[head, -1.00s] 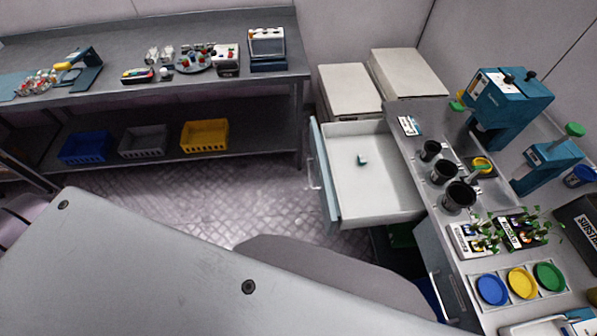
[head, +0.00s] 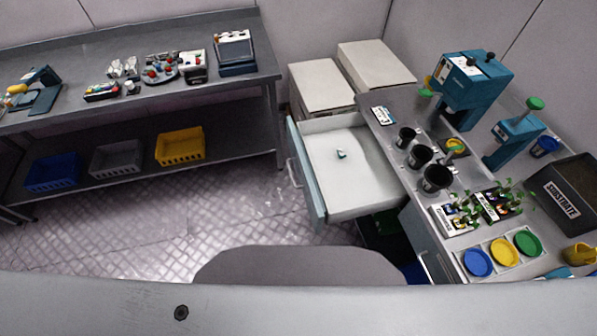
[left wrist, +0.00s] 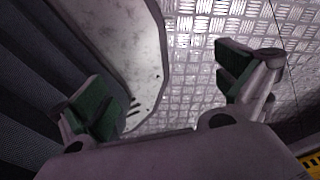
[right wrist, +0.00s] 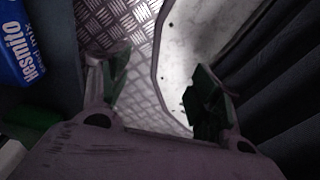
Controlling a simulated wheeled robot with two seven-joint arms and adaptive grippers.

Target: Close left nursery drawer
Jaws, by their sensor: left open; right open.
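The nursery drawer (head: 350,200) is pulled out from the right-hand bench in the head view. Its pale blue-grey front (head: 304,178) with a bar handle (head: 292,172) faces left. A small teal item (head: 341,154) lies on its white floor. Neither gripper shows in the head view. My left gripper (left wrist: 165,95) is open and empty in the left wrist view, with bare floor and part of my base beyond it. My right gripper (right wrist: 155,85) is open and empty in the right wrist view, above the floor and beside my base. The drawer is not clearly visible in either wrist view.
The right bench (head: 384,115) carries black pots, seedlings, coloured dishes and teal devices. White boxes (head: 322,88) stand behind the drawer. A grey table (head: 60,68) with crates below is at the back left. Patterned floor (head: 150,225) left of the drawer is clear. A blue bag (right wrist: 22,45) shows in the right wrist view.

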